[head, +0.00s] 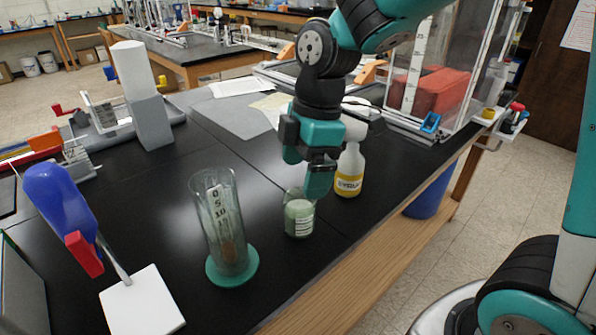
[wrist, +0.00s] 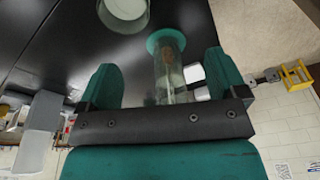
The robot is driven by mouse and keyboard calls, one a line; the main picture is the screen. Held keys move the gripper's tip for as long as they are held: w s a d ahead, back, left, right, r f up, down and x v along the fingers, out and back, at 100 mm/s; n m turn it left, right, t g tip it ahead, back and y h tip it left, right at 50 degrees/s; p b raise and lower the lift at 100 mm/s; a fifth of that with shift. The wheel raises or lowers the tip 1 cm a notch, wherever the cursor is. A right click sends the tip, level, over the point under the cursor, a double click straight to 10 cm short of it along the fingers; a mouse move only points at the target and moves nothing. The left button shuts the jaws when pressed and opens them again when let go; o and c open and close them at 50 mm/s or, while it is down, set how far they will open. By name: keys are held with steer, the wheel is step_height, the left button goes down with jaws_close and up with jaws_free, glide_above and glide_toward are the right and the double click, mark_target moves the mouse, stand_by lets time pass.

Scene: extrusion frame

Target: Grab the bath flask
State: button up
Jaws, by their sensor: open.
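My gripper (head: 307,180) is open and empty, pointing down above the jar, left of the bottle; one finger overlaps the jar's top in the picture. In the wrist view, my gripper (wrist: 162,65) shows both fingers apart, and a round pale-topped object (wrist: 123,10), likely the jar, is cut by the top edge.
A tall glass cylinder (head: 225,225) on a green base stands left of the jar; it also shows in the wrist view (wrist: 168,70). A blue-handled tool on a white base (head: 143,303) is at front left. A clear enclosure (head: 435,75) stands behind right. The bench's wooden edge (head: 375,235) runs close by.

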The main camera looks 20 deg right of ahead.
steer(key=w+d+r+n+p, duration=0.2)
steer(key=w+r+n+p, duration=0.2)
steer(key=w+r, duration=0.1)
steer(key=p, duration=0.3)
glide_toward(299, 210)
steer(key=w+f, duration=0.3)
steer(key=f, duration=0.4)
steer(key=shift+h, duration=0.4)
steer(key=shift+s+a+f+p, duration=0.15)
steer(key=shift+f+p, duration=0.1)
steer(key=shift+f, duration=0.65)
steer(key=shift+s+a+f+p, duration=0.1)
steer(key=shift+f+p, duration=0.15)
steer(key=shift+f, duration=0.7)
steer(key=shift+s+a+f+p, duration=0.15)
steer(key=shift+f+p, duration=0.1)
steer(key=shift+f, duration=0.65)
steer(key=c, duration=1.1)
steer(key=shift+o, duration=0.2)
steer(key=shift+w+r, duration=0.1)
steer(key=shift+r, duration=0.1)
